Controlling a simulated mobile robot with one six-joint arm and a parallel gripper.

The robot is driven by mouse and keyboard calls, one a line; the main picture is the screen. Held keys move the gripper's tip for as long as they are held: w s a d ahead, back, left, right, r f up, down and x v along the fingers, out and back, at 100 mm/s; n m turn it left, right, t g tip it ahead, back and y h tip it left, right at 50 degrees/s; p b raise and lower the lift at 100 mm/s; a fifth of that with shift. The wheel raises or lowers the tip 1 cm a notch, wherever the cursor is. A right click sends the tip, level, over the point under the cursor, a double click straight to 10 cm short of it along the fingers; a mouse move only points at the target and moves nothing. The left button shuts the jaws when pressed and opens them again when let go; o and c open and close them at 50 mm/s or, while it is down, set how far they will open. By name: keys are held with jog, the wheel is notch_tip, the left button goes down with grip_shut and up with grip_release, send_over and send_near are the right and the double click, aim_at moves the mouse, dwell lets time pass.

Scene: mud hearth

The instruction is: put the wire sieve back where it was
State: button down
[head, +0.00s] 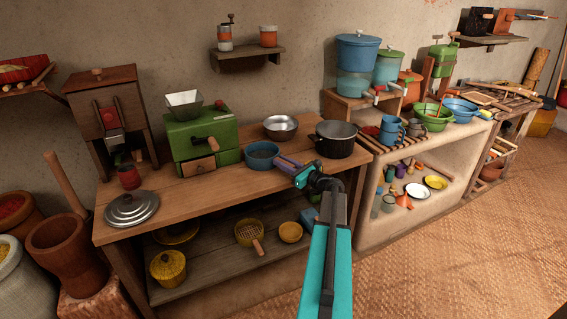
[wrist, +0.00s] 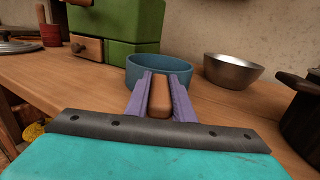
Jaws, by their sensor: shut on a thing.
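My gripper (head: 291,166) has purple fingers, which also show in the wrist view (wrist: 160,100). They are shut on a tan wooden handle (wrist: 160,97). The handle runs to a round blue bowl-shaped body (wrist: 158,66), which I take for the wire sieve. In the head view the blue body (head: 262,155) is at the wooden counter's front half, left of my gripper. I cannot tell whether it touches the counter or hangs just above it. Its mesh is not clear to see.
A metal bowl (head: 280,127) stands behind the sieve, a dark pot (head: 336,139) to the right, a green box mill (head: 200,142) to the left. A pot lid (head: 131,208) lies at the counter's left. A yellow strainer-like thing (head: 249,232) lies on the lower shelf.

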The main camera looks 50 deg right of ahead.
jog(key=shift+f, duration=0.15)
jog(key=c, duration=1.5)
grip_release()
jog(key=shift+c, duration=0.2)
jog(key=shift+r, duration=0.2)
jog(key=s+b, duration=0.2)
jog(key=s, duration=1)
jog(key=shift+f, duration=0.15)
